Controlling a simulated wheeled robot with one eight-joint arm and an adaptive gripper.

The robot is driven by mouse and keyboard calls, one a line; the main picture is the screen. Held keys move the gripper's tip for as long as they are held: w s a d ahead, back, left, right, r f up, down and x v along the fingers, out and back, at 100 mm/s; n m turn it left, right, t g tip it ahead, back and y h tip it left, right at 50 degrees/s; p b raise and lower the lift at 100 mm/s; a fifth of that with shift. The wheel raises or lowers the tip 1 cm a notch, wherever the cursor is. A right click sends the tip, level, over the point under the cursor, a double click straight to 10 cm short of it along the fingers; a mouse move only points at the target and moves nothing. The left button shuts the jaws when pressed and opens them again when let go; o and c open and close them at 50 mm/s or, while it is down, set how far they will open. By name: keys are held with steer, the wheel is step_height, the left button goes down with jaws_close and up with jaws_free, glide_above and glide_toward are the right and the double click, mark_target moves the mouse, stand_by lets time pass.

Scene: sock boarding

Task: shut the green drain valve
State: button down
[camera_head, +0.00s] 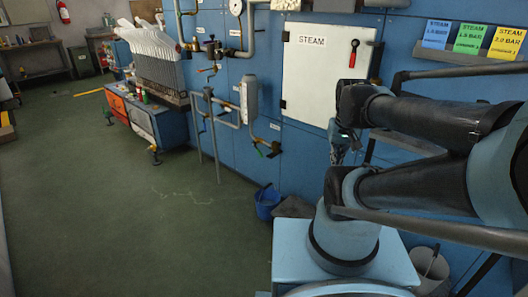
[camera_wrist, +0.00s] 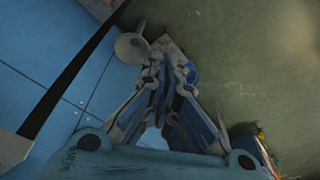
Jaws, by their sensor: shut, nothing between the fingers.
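The drain valve is most likely the small valve with a green lever (camera_head: 259,152) on the low pipe below the grey cylinder, left of centre in the head view. Its lever slants downward, but it is too small to tell whether it is open. My gripper (camera_head: 338,154) hangs to the right of it, in front of the wall below the STEAM cabinet, apart from the valve. In the wrist view my gripper (camera_wrist: 168,64) points down toward the floor, its fingers close together and empty. I cannot make out the green lever in the wrist view.
A blue bucket (camera_head: 267,203) stands on the floor below the valve. A white STEAM cabinet (camera_head: 318,80) with a red handle is on the blue wall. A light bucket (camera_head: 429,263) stands at lower right. The green floor at left is clear.

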steer(key=w+a+r+m, duration=0.1)
steer(key=w+a+r, duration=0.1)
steer(key=w, duration=0.5)
steer(key=w+a+r+m, duration=0.1)
steer(key=w+a+r, duration=0.1)
steer(key=w, duration=0.5)
steer(key=m+t, duration=0.2)
steer(key=m, duration=0.3)
glide_above(258, 150)
steer(key=s+d, duration=0.3)
steer(key=s, duration=0.2)
step_height(258, 150, down, 24)
steer(key=shift+x, duration=4.85)
steer(key=shift+w+a, duration=0.1)
steer(key=shift+w, duration=0.05)
steer(key=shift+t+y, duration=0.3)
